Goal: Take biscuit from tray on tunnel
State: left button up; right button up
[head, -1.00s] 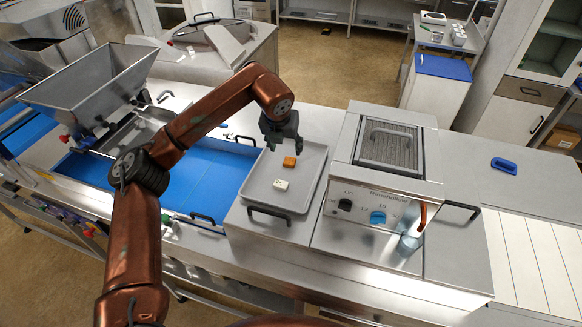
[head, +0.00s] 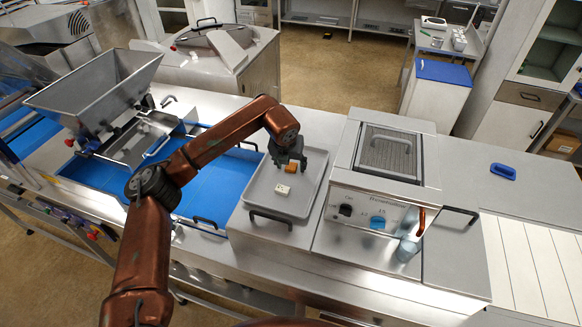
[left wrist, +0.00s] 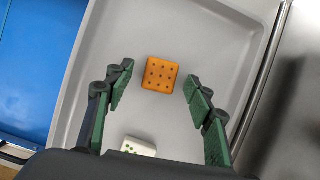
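The orange-brown square biscuit (left wrist: 160,74) with dark holes lies flat in the grey tray (left wrist: 215,30). In the left wrist view it sits between the tips of my open left gripper (left wrist: 160,85), with a gap on both sides. In the head view the left gripper (head: 289,160) is over the biscuit (head: 291,168) and partly covers it. A white block with green dots (left wrist: 138,146) lies in the same tray, closer to the gripper's base; it also shows in the head view (head: 282,189). My right gripper is not in view.
A blue handle (head: 503,170) lies on the far right counter.

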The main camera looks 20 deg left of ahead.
pick_arm(q)
jog(key=c, duration=0.8)
jog(key=shift+r, duration=0.2)
